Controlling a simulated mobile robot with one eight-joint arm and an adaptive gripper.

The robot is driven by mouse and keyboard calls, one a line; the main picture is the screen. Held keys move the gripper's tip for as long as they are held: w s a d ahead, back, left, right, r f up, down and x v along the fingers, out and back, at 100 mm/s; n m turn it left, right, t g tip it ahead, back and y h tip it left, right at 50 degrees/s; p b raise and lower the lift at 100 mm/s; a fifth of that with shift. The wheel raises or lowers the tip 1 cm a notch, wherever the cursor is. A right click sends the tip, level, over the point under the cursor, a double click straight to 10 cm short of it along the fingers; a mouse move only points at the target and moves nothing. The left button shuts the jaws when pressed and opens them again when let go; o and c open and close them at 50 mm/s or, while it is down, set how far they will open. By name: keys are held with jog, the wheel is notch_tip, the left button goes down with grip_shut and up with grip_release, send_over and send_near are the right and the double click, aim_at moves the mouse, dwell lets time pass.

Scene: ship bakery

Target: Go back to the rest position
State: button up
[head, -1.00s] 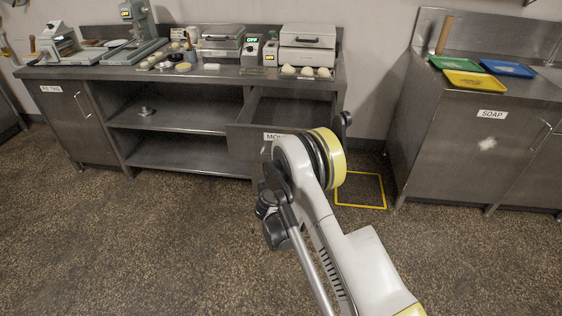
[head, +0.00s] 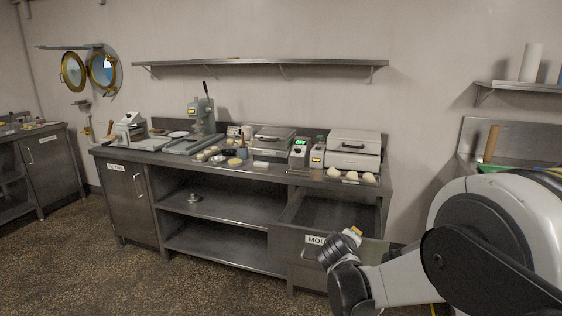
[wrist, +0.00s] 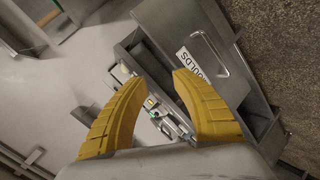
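My gripper (wrist: 150,105) shows in the wrist view with its two yellow fingers apart and nothing between them. In the head view my gripper (head: 352,236) is small and partly hidden by my own wrist, in front of the open drawer labelled as moulds (head: 318,240). The drawer also shows in the wrist view (wrist: 220,75), beyond the fingers and apart from them. My arm reaches in from the lower right of the head view.
A steel counter (head: 262,167) holds a press (head: 201,112), two closed appliances and several dough balls (head: 352,176). Its middle shelves are open. A wall shelf (head: 260,63) hangs above. A sink unit with a green tray (head: 500,167) stands at right. Floor at left is clear.

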jog(key=s+d+r+m+g+y, duration=0.15)
jog(key=s+r, duration=0.25)
jog(key=s, duration=0.6)
jog(key=s+r+m+g+y, duration=0.1)
jog(key=s+r+m, duration=0.2)
jog(key=s, duration=0.7)
jog(key=s+a+f+m+g+y, duration=0.1)
jog(key=s, duration=0.7)
jog(key=s+a+f+m+g+y, duration=0.1)
jog(key=s+m, duration=0.1)
jog(key=s, duration=0.6)
jog(key=shift+a+f, duration=0.35)
jog(key=shift+a, duration=0.05)
jog(key=shift+m, duration=0.25)
